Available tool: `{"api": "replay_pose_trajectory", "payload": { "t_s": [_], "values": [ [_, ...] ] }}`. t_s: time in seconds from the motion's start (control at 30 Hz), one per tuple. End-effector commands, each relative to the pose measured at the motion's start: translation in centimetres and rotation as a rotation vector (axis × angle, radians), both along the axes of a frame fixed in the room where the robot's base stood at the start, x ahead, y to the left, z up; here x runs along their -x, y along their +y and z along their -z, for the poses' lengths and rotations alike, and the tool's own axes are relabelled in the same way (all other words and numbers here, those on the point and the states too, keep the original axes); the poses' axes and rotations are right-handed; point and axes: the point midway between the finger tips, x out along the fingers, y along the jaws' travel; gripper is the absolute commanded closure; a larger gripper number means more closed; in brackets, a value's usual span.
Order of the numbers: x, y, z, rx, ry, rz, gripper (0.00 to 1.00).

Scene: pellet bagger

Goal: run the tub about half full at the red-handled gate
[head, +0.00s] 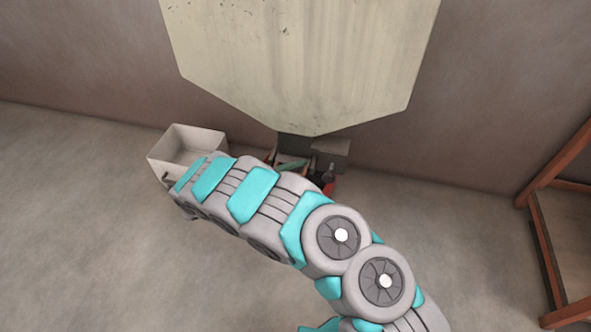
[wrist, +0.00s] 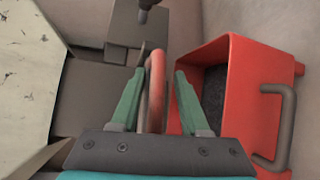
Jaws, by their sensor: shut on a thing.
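In the wrist view, my gripper (wrist: 155,84) has its two green fingers on either side of a red loop handle (wrist: 156,75) and is shut on it. A red tub (wrist: 245,62) with a grey side handle lies to the right of the fingers, apart from them. Dark grainy material (wrist: 214,92) shows inside the tub; its depth cannot be told. No falling stream is visible. I cannot make out the gripper clearly there.
A large cream hopper (head: 310,60) hangs above the outlet, against the wall. A pale open bin (head: 178,150) stands at the left by my arm. A dark knob (wrist: 146,4) is beyond the handle. An orange-brown rack (head: 545,230) stands at the right. The left floor is clear.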

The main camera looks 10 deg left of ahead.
Motion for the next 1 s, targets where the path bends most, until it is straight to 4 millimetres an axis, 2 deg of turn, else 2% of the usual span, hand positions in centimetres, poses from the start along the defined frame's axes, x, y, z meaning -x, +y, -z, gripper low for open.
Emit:
{"api": "replay_pose_trajectory", "payload": {
  "t_s": [0.03,0.17,0.57,1.0],
  "values": [
    [0.0,-0.1,0.5,0.0,0.006,0.001,0.66],
    [0.0,-0.1,0.2,0.002,0.002,0.003,0.53],
    [0.1,0.1,-0.4,0.005,-0.007,0.002,0.53],
    [4.0,4.8,-1.1,0.005,-0.005,0.001,0.53]
  ]
}}
